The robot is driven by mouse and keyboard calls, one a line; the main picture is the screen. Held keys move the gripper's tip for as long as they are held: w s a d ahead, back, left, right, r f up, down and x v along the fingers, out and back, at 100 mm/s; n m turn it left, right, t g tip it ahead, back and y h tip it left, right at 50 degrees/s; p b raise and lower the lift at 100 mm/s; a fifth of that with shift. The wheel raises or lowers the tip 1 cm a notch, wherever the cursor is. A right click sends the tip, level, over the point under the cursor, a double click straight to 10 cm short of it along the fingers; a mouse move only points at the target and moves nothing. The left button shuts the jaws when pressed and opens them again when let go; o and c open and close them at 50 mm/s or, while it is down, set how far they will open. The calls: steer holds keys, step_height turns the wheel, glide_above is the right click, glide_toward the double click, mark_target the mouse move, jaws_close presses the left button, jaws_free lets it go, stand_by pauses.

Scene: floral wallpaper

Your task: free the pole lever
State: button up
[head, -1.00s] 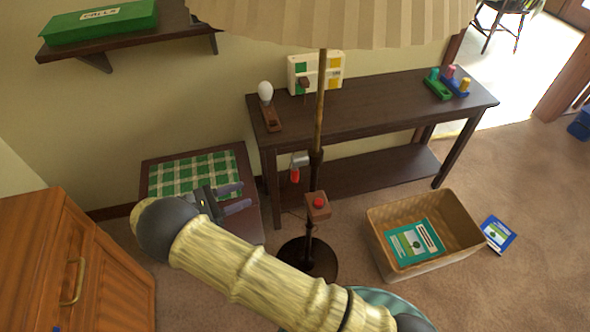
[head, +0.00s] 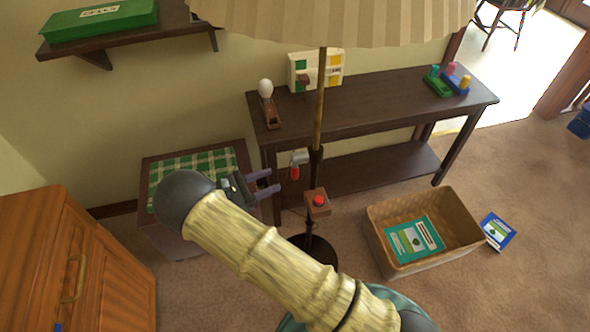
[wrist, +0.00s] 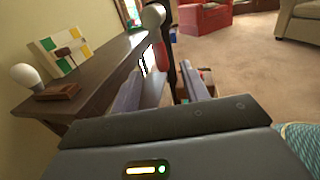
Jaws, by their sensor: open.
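The pole (head: 319,110) of a standing lamp rises in front of the dark side table. On it is a lever with a pale grey hub (head: 301,156) and a red handle (head: 295,172) hanging down. In the wrist view the grey hub (wrist: 153,16) and red handle (wrist: 160,56) show ahead, beside the dark pole (wrist: 173,45). My gripper (head: 276,180) is open and empty, a little left of the red handle, its fingers pointing at the pole. In the wrist view the handle appears between the fingers (wrist: 165,88); I cannot tell the remaining distance.
A wooden box with a red button (head: 318,201) sits lower on the pole. The side table (head: 370,108) stands behind, with a bulb-topped wooden piece (head: 267,103) on it. A wicker basket (head: 455,228) is at right. A low table with a green checked cloth (head: 200,165) is at left.

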mark_target(295, 171)
steer(key=x, duration=0.9)
jaws_close()
